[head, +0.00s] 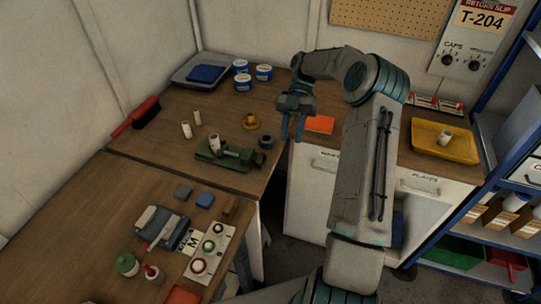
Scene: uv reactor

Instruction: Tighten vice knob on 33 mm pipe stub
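A green vice (225,158) lies on the wooden bench left of centre. A pale pipe stub (214,142) stands upright at its left end; I cannot tell whether the jaws touch it. The vice knob seems to be the dark part (257,156) at the right end; it is small and its setting cannot be read. My gripper (292,138) hangs with fingers down, above and right of the vice, near the bench's right edge. Its two fingers are apart with nothing between them.
Two more pale stubs (187,129) stand left of the vice. A brass flanged part (250,121) and a dark ring (266,142) stand close behind it. A yellow tray (460,147) holding a stub is at right. Small blocks (183,191) lie in front.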

